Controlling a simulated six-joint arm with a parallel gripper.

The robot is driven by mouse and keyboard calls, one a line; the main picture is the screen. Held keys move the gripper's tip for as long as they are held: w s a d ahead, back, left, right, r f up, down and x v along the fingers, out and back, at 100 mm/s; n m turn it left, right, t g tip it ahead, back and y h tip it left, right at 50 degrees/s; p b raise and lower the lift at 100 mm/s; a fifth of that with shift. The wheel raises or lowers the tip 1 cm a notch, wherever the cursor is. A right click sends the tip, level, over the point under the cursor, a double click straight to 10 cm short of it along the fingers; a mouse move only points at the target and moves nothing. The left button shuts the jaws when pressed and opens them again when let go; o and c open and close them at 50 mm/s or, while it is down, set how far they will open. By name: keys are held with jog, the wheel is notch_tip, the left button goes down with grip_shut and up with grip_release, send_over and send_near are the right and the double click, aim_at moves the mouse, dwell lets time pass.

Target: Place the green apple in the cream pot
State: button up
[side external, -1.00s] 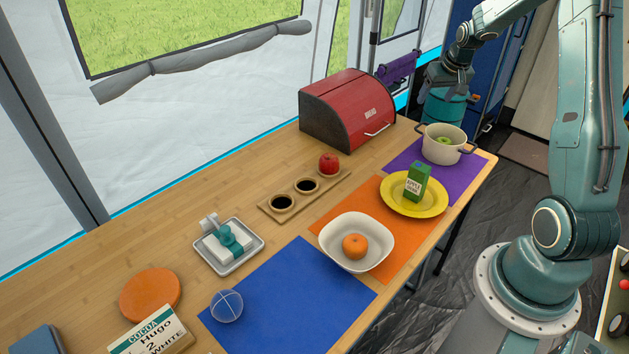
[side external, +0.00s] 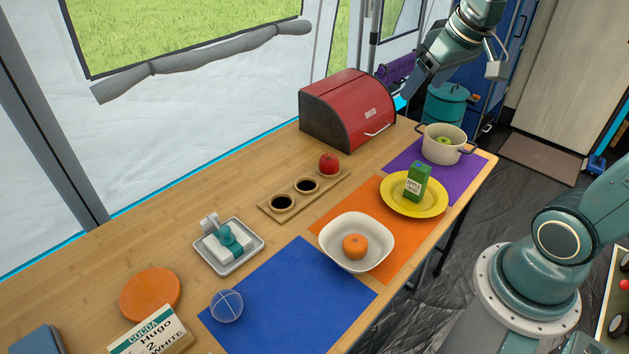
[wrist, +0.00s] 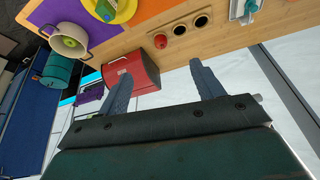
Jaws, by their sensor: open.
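The green apple (side external: 443,141) lies inside the cream pot (side external: 457,153), low between its walls. The pot stands upright on the purple mat (side external: 474,173) at the far right end of the table. In the wrist view the apple (wrist: 70,42) also shows inside the pot (wrist: 61,28) at the upper left. My gripper (side external: 416,84) is up in the air behind and above the pot, apart from it. In the wrist view my gripper's fingers (wrist: 155,70) are spread with nothing between them.
A red bread box (side external: 345,110) stands left of the pot. A yellow plate (side external: 431,207) holds a green carton (side external: 417,182). A white bowl (side external: 334,236) holds an orange (side external: 354,246). A red apple (side external: 329,163) sits on a wooden holder (side external: 269,209). A teal bin (side external: 446,105) stands behind the table.

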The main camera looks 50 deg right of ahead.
jog(key=s+a+n+y, duration=0.1)
jog(key=s+a+n, duration=0.1)
jog(key=s+a, duration=0.5)
jog(key=s, duration=0.4)
jog(key=shift+s+a+f+t, duration=0.25)
jog(key=shift+a+f+t, duration=0.05)
jog(key=shift+a, duration=0.1)
